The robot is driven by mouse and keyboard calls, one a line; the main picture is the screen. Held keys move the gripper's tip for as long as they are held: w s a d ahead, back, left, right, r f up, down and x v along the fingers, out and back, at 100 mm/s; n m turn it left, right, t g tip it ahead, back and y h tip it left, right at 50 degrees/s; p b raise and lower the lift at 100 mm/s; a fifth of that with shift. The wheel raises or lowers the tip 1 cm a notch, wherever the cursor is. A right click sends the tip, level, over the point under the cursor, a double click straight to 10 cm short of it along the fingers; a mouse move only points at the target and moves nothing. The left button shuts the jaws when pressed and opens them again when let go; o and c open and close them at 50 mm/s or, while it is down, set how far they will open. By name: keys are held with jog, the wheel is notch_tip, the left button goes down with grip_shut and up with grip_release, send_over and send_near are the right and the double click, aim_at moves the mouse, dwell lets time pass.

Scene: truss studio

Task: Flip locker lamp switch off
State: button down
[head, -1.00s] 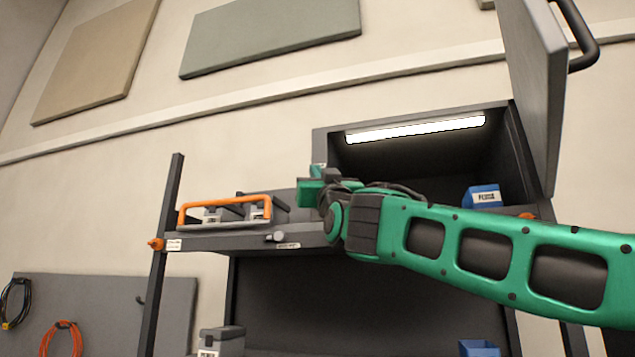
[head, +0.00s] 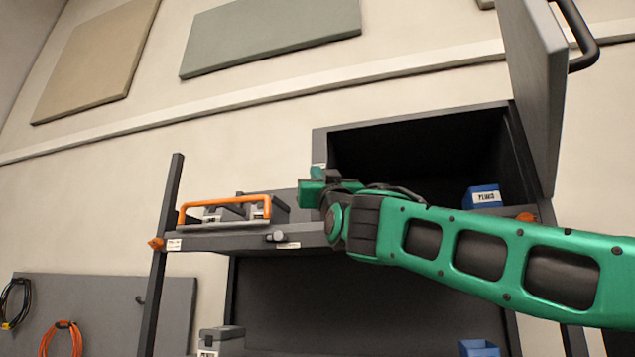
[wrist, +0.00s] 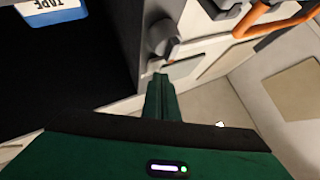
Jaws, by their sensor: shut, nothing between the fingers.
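The locker (head: 418,117) is the dark open box at the upper right of the head view, its grey door (head: 537,90) swung open to the right. Its inside is dark and no lit lamp strip shows. My gripper (head: 311,186) is at the locker's left front edge, near a small pale label (head: 319,167). In the wrist view its green fingers (wrist: 158,82) are together and empty. I cannot make out the lamp switch; my gripper may hide it.
An orange-railed carrier (head: 225,202) stands left. A blue bin (head: 483,196) is inside the locker, another (head: 479,348) below.

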jog(key=shift+s, duration=0.1)
jog(key=shift+s+a+f, duration=0.1)
jog(key=shift+s+a, duration=0.15)
jog(key=shift+s, duration=0.35)
jog(key=shift+s+a+f, duration=0.1)
jog(key=shift+s+a, duration=0.2)
jog(key=shift+s, duration=0.5)
jog(key=shift+s+a+f, duration=0.1)
jog(key=shift+s+a, duration=0.15)
jog(key=shift+s, duration=0.5)
jog(key=shift+s+a+f, duration=0.1)
jog(key=shift+s+a, duration=0.2)
jog(key=shift+s, duration=0.5)
